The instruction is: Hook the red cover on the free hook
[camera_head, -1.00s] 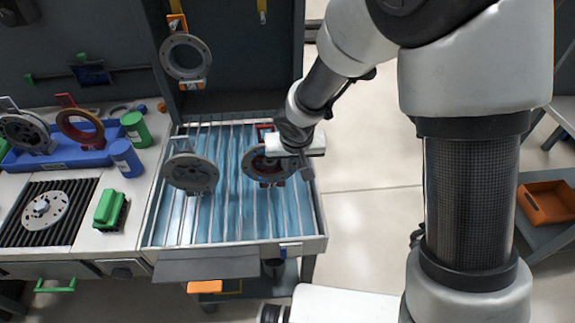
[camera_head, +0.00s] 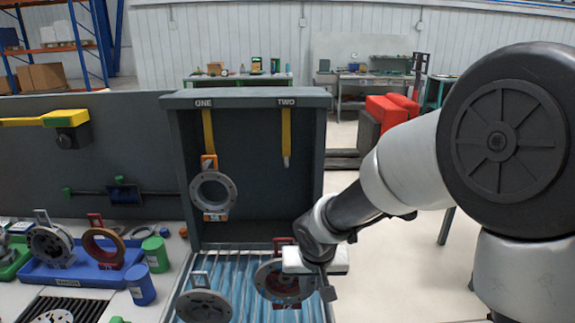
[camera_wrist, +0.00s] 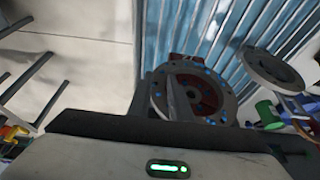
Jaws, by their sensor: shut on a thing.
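The red cover (camera_head: 267,282) is a grey ring with red inner parts and a red loop on top. My gripper (camera_head: 318,275) is shut on its right side and holds it upright over the blue-slatted conveyor bed. The wrist view shows the cover's ring (camera_wrist: 222,108) in front of my gripper (camera_wrist: 176,100); whether it touches the bed is unclear. The free hook (camera_head: 286,160) hangs from a yellow strap under the sign TWO and is empty. It is above the cover, inside the dark frame.
Under ONE, a grey cover (camera_head: 213,211) with orange ends hangs on its hook. Another grey cover (camera_head: 204,306) stands left of the held one. A blue tray (camera_head: 65,277) with covers and several cans stand at left. The dark frame's right wall (camera_head: 319,150) borders hook TWO.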

